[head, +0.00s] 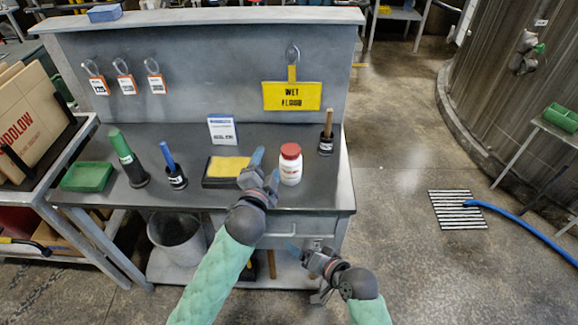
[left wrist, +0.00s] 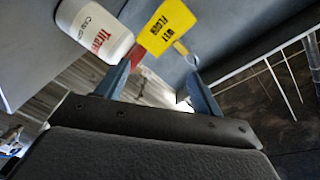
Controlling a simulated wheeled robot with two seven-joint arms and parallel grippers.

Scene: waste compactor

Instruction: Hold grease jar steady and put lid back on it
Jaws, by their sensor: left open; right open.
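The grease jar (head: 290,170) is white with red print and stands upright on the grey bench near its front edge. A red lid (head: 290,151) sits on its top; I cannot tell how tightly. My left gripper (head: 266,169) is open and empty, just left of the jar and apart from it. In the left wrist view the jar (left wrist: 93,28) is at the upper left, beside the open fingers (left wrist: 161,67), with its red end partly behind one finger. My right gripper (head: 303,254) is open and empty, low in front of the bench, below the jar.
A yellow sponge on a dark tray (head: 207,182) lies behind my left gripper. A white card (head: 222,130), a black holder with a wooden handle (head: 326,143), blue and green-handled tools and a green bin (head: 87,177) stand on the bench. A yellow sign (head: 291,96) hangs behind.

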